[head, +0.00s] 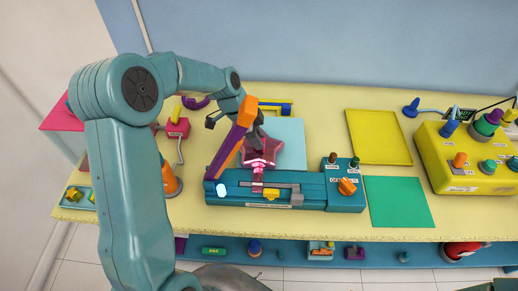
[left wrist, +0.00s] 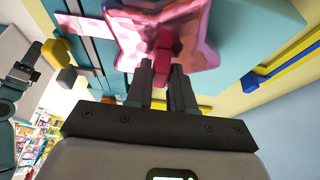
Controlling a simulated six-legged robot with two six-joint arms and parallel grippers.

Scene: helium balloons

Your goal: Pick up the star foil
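The star foil (head: 262,152) is a shiny pink star above the teal machine (head: 225,190) in the head view. In the left wrist view the star foil (left wrist: 190,42) is close, and its narrow darker pink tab points towards the fingers. My left gripper (left wrist: 161,72) has its two dark fingers on either side of this tab and looks shut on it. In the head view the left gripper (head: 256,138) is partly hidden behind the orange and purple lever. A dark gripper at the left of the left wrist view seems to be my right one (left wrist: 22,72); its opening is unclear.
The orange and purple lever (head: 228,145) stands raised beside the left gripper. A yellow sheet (head: 378,137) and a green sheet (head: 398,203) lie flat to the right. A yellow box (head: 455,170) with coloured nozzles stands at the far right.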

